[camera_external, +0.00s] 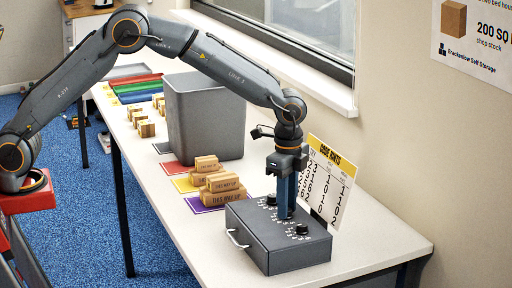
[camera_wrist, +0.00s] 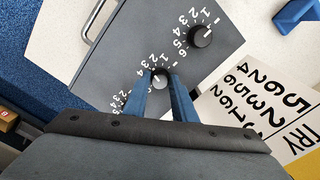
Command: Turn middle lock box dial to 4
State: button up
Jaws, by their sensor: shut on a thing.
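The grey lock box (camera_external: 262,241) sits near the table's right end, with black dials and white numbers on its top face. My gripper (camera_external: 287,212) points straight down over it. In the wrist view its blue fingers (camera_wrist: 159,86) are closed around the middle dial (camera_wrist: 159,75). The fingers hide that dial in the external view, and I cannot clearly tell which number it points to. Another dial (camera_wrist: 201,36) stands free at the upper right in the wrist view. Two dials, one nearer (camera_external: 302,229) and one farther (camera_external: 271,199), show beside the fingers in the external view.
A code hints card (camera_external: 331,180) stands just behind the box. Cardboard boxes (camera_external: 222,183) on coloured mats and a grey bin (camera_external: 205,115) stand to the left. The box has a metal handle (camera_external: 237,238). The table's right end (camera_external: 405,246) is clear.

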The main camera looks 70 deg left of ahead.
jog(key=n, duration=0.4)
jog(key=shift+n, duration=2)
jog(key=shift+r, duration=0.1)
jog(key=o, duration=1)
jog(key=shift+o, duration=0.2)
jog(key=shift+r+b, duration=1)
jog(key=shift+r, duration=2.85)
